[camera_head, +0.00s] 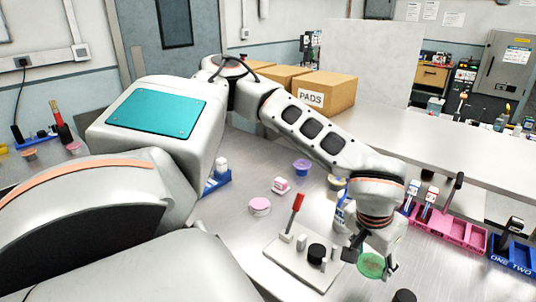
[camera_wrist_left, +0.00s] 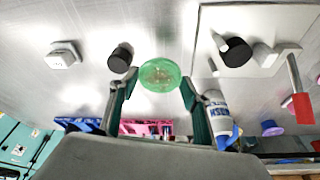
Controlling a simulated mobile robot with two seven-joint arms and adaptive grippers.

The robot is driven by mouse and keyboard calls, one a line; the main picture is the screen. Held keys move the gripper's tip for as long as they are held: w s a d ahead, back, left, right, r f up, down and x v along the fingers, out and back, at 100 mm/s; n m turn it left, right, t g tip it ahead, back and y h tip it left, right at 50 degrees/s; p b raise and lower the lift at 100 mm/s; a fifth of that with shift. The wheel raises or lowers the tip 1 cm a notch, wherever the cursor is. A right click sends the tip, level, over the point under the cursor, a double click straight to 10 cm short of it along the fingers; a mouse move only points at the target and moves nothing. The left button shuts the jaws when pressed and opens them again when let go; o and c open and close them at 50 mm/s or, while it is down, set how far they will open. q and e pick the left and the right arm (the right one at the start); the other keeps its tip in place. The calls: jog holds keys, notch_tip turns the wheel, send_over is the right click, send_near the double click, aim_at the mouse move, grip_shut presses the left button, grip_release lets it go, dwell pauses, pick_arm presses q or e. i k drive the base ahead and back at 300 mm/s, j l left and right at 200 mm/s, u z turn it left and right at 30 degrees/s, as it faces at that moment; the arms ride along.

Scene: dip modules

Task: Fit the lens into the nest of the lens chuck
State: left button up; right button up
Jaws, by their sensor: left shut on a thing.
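My left gripper (camera_head: 366,262) is shut on a round, translucent green lens (camera_head: 371,266). In the left wrist view the lens (camera_wrist_left: 160,75) sits between the two fingertips, its flat face towards the camera. The lens chuck appears to be the pale grey plate (camera_head: 282,262) with a red-handled lever (camera_head: 297,208), small posts and a black round part (camera_head: 316,253). The lens is to the right of this plate and apart from it. In the left wrist view the black round part (camera_wrist_left: 235,53) is right of the lens. I cannot make out the nest. My right gripper is not in view.
A black round piece (camera_head: 404,296) is near the front edge of view. A pink bin (camera_head: 455,232) and a blue bin (camera_head: 512,254) stand at right. A blue-and-white bottle (camera_wrist_left: 217,112) is near the gripper. Pink jar (camera_head: 260,205) and purple cup (camera_head: 302,167) are behind the plate.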

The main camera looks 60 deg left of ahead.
aim_at(317, 250)
jog(key=k+j+u, duration=0.15)
jog(key=u, duration=0.3)
jog(key=k+j+u, duration=0.15)
jog(key=j+u, duration=0.15)
jog(key=u, duration=0.2)
